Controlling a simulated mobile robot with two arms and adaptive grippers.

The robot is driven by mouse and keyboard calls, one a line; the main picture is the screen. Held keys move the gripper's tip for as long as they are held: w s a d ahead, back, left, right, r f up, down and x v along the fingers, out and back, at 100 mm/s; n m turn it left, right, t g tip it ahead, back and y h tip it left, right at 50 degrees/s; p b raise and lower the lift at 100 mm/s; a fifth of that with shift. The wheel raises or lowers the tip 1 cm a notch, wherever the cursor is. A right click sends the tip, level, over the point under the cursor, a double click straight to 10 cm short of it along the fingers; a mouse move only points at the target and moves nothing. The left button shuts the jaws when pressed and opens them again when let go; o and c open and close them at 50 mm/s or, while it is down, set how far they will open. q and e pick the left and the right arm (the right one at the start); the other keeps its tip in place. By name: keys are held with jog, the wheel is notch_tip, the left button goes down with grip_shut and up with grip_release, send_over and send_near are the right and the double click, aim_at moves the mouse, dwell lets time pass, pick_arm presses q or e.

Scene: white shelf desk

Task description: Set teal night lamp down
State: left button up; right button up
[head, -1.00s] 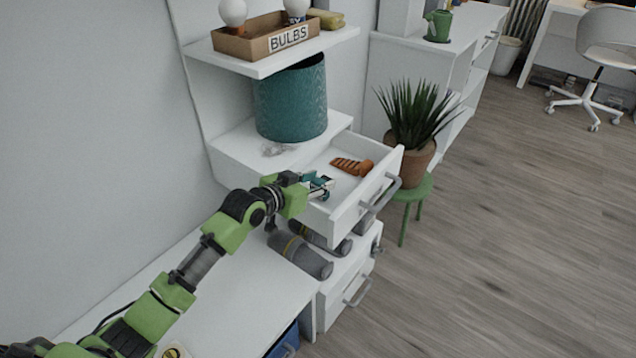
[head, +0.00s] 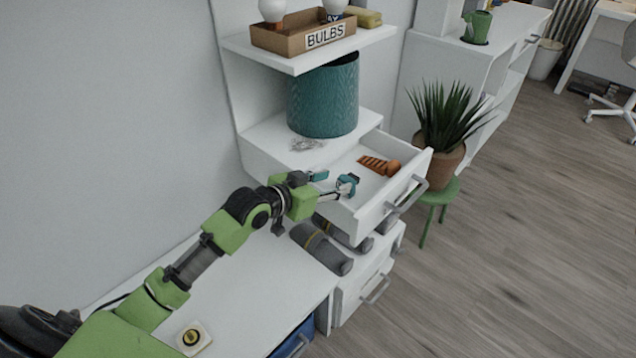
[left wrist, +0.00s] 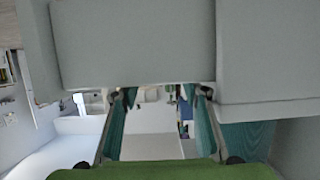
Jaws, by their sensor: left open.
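The teal night lamp (head: 323,98), a wide ribbed cylinder, stands upright on the white lower shelf (head: 262,140), under the upper shelf that partly hides its top. My left gripper (head: 333,182) is open and empty, its teal-tipped fingers apart, in front of and below the lamp and close to the open drawer's left side. It is clear of the lamp. In the left wrist view the two fingers (left wrist: 160,125) are spread with nothing between them. A teal surface at the right there may be the lamp; I cannot be sure. My right gripper does not show.
A small clear item (head: 308,145) lies before the lamp. The open drawer (head: 372,205) holds an orange-brown object (head: 380,165). A box marked BULBS (head: 303,38) stands above. Grey cylinders (head: 322,248) lie below the drawer. A potted plant (head: 443,125) stands at right.

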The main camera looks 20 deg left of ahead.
pick_arm(q)
jog(key=v, duration=0.6)
jog(key=shift+s+p, duration=0.15)
jog(key=shift+p, duration=0.3)
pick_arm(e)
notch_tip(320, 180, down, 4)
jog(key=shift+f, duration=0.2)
pick_arm(q)
jog(key=shift+r, duration=0.1)
